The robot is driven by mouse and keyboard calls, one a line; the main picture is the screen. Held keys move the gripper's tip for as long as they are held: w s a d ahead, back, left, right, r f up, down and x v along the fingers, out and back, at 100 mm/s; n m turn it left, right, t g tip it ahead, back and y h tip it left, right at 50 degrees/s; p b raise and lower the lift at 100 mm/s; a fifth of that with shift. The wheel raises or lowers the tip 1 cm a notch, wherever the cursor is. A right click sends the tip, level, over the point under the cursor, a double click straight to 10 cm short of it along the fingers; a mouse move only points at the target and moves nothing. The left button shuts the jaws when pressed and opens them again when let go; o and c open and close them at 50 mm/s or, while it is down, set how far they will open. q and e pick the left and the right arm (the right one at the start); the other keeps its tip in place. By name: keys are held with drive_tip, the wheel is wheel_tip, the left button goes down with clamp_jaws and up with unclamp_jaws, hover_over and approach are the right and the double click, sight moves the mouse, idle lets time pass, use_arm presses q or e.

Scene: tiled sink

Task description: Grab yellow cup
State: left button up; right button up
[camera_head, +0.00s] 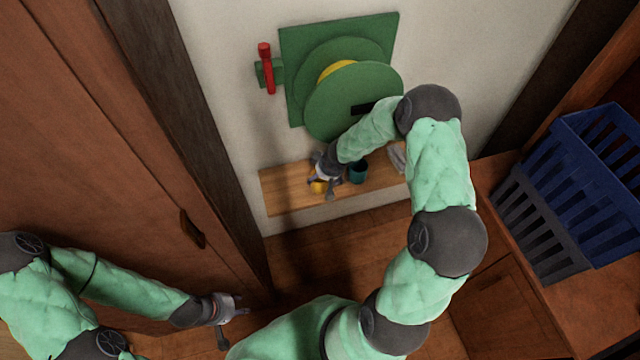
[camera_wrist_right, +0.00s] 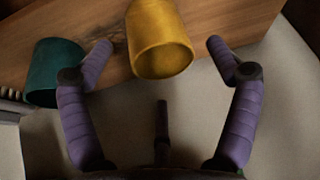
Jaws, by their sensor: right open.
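The yellow cup (camera_wrist_right: 160,42) is between and slightly beyond the spread fingers of my right gripper (camera_wrist_right: 159,46) in the right wrist view, with a visible gap on each side. In the head view the yellow cup (camera_head: 317,187) is on a wooden shelf (camera_head: 285,192), partly hidden by my right gripper (camera_head: 323,188). My right gripper is open and empty. My left gripper (camera_head: 230,322) hangs low at the left, far from the shelf; its finger opening is too small to judge.
A teal cup (camera_head: 358,173) stands on the shelf right of the yellow cup, close to the left finger in the wrist view (camera_wrist_right: 50,72). A green wall reel (camera_head: 350,90) is above. Blue (camera_head: 590,150) and grey (camera_head: 535,225) baskets stand at the right.

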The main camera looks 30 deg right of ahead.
sight(320, 181)
drive_tip(key=b+x, duration=0.2)
drive_tip(key=x, duration=0.3)
drive_tip(key=shift+f, duration=0.1)
drive_tip(key=shift+s, duration=0.1)
drive_tip(key=c, duration=1.1)
